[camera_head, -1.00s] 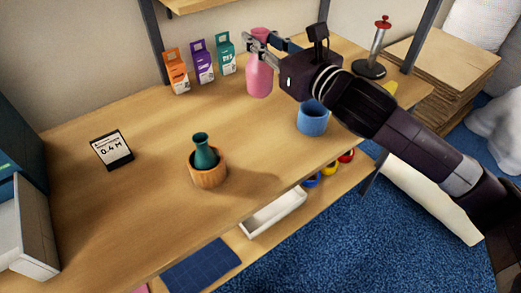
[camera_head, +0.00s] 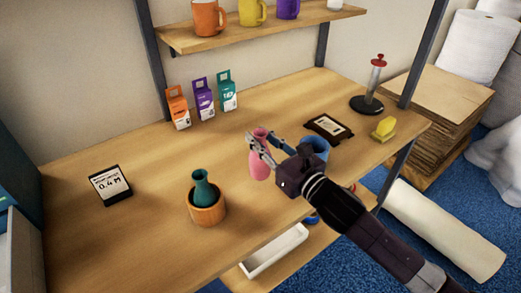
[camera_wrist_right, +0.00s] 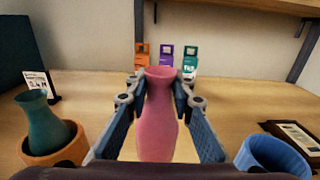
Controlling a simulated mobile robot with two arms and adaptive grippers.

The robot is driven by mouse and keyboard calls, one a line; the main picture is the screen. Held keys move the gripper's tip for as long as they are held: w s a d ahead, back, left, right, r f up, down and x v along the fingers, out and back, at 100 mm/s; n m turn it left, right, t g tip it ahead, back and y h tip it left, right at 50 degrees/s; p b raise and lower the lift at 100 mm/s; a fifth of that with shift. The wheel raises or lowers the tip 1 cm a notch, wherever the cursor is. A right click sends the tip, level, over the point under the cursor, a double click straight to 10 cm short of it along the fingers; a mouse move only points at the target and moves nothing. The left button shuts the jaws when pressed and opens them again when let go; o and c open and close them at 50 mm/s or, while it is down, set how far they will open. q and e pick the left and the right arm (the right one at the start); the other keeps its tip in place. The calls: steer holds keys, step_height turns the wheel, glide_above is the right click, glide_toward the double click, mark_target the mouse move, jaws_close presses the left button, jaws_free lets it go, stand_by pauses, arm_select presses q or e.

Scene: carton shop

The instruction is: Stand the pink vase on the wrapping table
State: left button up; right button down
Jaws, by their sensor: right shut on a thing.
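The pink vase (camera_head: 258,168) is upright over the wooden table (camera_head: 130,225), left of the blue cup. My right gripper (camera_head: 263,143) is shut on the vase's neck. In the right wrist view the vase (camera_wrist_right: 157,130) stands between the two fingers (camera_wrist_right: 160,95), its mouth showing above them and its lower end hidden by the gripper body. I cannot tell whether its base touches the tabletop. My left gripper is not in view.
A teal vase (camera_head: 201,188) sits in a wooden pot (camera_head: 207,210) at front left. The blue cup (camera_head: 317,143) is close right of my gripper. Small cartons (camera_head: 204,100) stand at the back. A dark framed card (camera_head: 328,128) lies at right. The table's middle left is clear.

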mark_target(259, 170)
step_height(259, 170, down, 4)
steer(key=shift+r, duration=0.15)
steer(key=shift+f, duration=0.2)
steer(key=c, duration=1.7)
jaws_free()
